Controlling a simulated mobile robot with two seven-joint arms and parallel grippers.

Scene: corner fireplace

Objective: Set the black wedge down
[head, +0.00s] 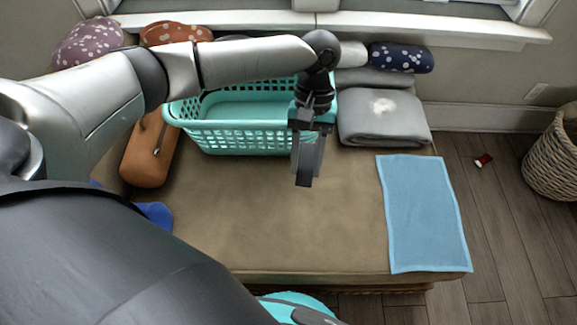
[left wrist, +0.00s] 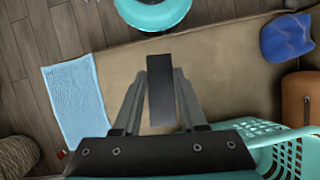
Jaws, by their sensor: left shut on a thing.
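The black wedge (head: 304,181) hangs from my left gripper (head: 308,152), pointing down over the tan bench cushion (head: 270,225), in front of the teal basket. In the left wrist view the wedge (left wrist: 161,90) shows as a dark upright block between the two grey fingers of my left gripper (left wrist: 162,82), which is shut on it. The cushion (left wrist: 225,65) lies beyond it. I cannot tell the gap between the wedge and the cushion exactly. My right gripper is not in view.
A teal basket (head: 240,137) stands behind the gripper. A light blue cloth (head: 424,212) lies on the cushion's right end. A folded grey blanket (head: 384,118), an orange-brown bolster (head: 149,150) and a blue thing (head: 154,215) lie around. The cushion's front middle is clear.

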